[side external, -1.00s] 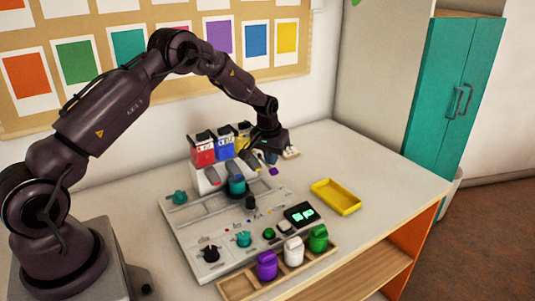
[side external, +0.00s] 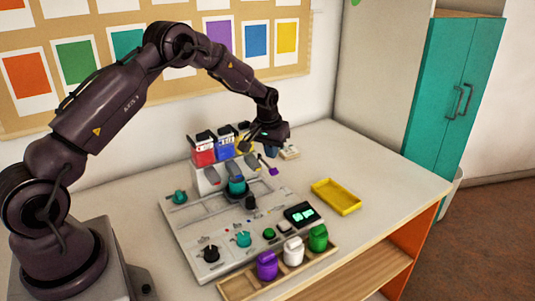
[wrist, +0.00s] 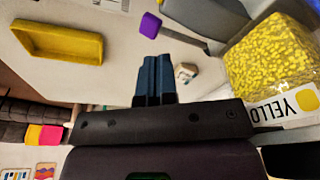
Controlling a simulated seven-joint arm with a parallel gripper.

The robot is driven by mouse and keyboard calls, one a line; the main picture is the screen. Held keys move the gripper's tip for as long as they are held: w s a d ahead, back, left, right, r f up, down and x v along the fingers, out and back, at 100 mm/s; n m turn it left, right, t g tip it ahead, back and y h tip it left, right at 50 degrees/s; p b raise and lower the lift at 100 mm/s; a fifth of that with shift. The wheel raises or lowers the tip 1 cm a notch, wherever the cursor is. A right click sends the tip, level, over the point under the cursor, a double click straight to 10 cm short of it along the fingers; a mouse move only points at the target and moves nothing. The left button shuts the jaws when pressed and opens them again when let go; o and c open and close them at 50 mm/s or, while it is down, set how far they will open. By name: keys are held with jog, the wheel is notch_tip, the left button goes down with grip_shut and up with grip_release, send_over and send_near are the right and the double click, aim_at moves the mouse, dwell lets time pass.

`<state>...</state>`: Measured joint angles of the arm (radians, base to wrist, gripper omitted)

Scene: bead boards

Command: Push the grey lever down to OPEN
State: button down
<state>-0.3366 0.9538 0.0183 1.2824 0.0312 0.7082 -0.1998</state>
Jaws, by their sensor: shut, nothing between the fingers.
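A grey rod with a purple end (side external: 271,170) juts out at the right of the bead dispenser; I take it for the lever. Its purple end (wrist: 150,25) shows at the top of the wrist view, with the thin grey rod running right toward the dispenser. No OPEN mark can be read. My gripper (side external: 272,151) hangs just above and behind the rod, beside the yellow hopper. In the wrist view its dark blue fingers (wrist: 154,67) are closed together, empty, and apart from the purple end.
The yellow bead hopper (wrist: 268,58) is close at the right of the wrist view. Red (side external: 203,154) and blue (side external: 225,150) hoppers stand left of it. A yellow tray (side external: 336,197) lies on the table. A small whitish block (side external: 290,153) lies behind the gripper.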

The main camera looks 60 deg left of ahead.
notch_tip(320, 180, up, 7)
dwell(0.7)
jog(key=shift+f, duration=0.15)
jog(key=s+d+r+m+t, duration=0.1)
jog(key=s+d+r, duration=0.4)
jog(key=s, duration=0.5)
jog(key=s+d+r+m+t, duration=0.1)
jog(key=s+d+r+m, duration=0.2)
jog(key=s+d+r, duration=0.3)
jog(key=s+d+r+m+t+h, duration=0.1)
jog(key=s+d+r, duration=0.5)
jog(key=s, duration=0.9)
jog(key=shift+s+d+r+m+t, duration=0.25)
jog(key=shift+d+m, duration=0.25)
jog(key=shift+d, duration=0.6)
